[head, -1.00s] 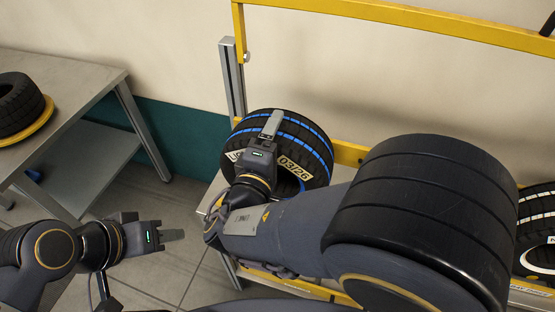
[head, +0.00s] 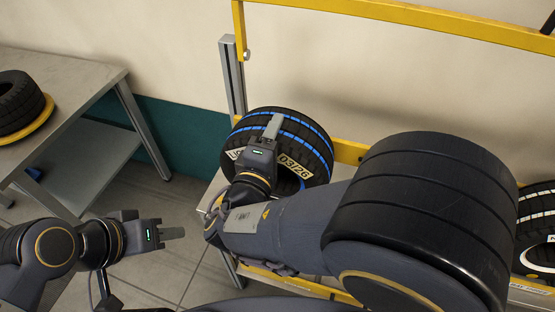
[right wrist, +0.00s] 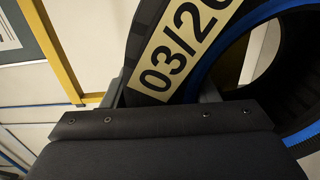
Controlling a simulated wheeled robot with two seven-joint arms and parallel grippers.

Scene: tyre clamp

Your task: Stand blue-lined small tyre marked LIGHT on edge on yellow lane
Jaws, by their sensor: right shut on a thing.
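The blue-lined tyre (head: 312,142) stands upright at the rack's left end in the head view. It has blue tread lines and a label reading 03/26; a second label is partly hidden by my gripper. My right gripper (head: 272,128) is shut on this tyre, one finger lying over the tread. In the right wrist view the tyre (right wrist: 206,45) fills the top right, close against the gripper, with its 03/26 label and blue inner edge showing. My left gripper (head: 172,234) hangs at lower left, away from the tyre; its finger opening cannot be made out. The yellow lane is not clearly visible under the tyre.
A yellow rack frame (head: 400,18) with a grey post (head: 232,80) surrounds the tyre. A white-lined tyre (head: 537,225) stands at the far right. A grey table (head: 75,85) at left holds a black tyre (head: 18,102) on a yellow ring.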

